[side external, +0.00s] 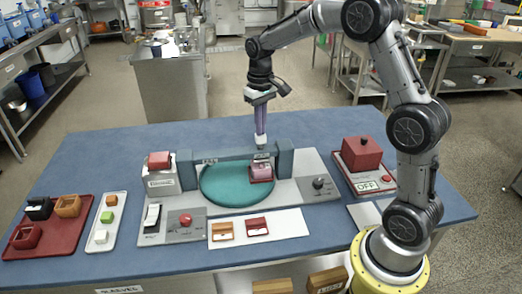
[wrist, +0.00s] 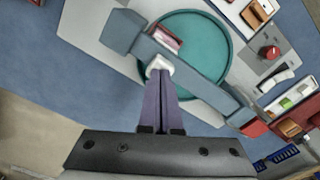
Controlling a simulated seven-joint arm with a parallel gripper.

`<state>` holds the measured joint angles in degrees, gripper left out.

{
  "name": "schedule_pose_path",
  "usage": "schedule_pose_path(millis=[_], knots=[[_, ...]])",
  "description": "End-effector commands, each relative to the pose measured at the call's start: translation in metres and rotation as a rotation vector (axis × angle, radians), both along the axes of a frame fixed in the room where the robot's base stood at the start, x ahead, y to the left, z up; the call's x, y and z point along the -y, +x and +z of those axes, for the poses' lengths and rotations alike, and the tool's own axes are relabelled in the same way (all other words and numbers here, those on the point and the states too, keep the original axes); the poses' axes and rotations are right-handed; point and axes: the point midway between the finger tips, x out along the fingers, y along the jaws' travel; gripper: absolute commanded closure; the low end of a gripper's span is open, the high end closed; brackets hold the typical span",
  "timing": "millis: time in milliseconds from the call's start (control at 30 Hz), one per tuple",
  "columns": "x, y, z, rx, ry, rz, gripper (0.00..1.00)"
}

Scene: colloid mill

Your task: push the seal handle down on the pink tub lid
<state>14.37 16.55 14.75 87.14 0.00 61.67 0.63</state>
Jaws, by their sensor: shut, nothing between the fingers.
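The pink tub (side external: 261,173) sits on the right part of the teal round plate (side external: 222,186), beneath a grey crossbar (side external: 225,155). In the wrist view the tub (wrist: 166,39) shows just beyond the bar, partly hidden by it. My gripper (side external: 261,138) points down, its purple fingers shut and empty, over the bar above the tub. In the wrist view the fingertips (wrist: 160,72) meet a small white piece (wrist: 158,63) at the bar's edge. I cannot tell whether this piece is the seal handle or part of the fingers, nor whether it touches the bar.
Grey posts (side external: 286,158) hold the bar at both ends. A red box marked OFF (side external: 362,155) stands right. A panel with a red button (side external: 186,220), a white tray (side external: 105,222) and a dark red tray (side external: 48,225) lie left. The blue table behind the bar is clear.

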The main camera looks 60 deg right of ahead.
Motion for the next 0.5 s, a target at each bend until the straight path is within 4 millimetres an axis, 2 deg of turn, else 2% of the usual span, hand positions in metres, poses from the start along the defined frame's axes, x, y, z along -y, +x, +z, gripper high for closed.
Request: schedule_pose_path(millis=[500], knots=[[0.0, 0.0, 0.034, 0.003, -0.001, 0.0, 1.0]])
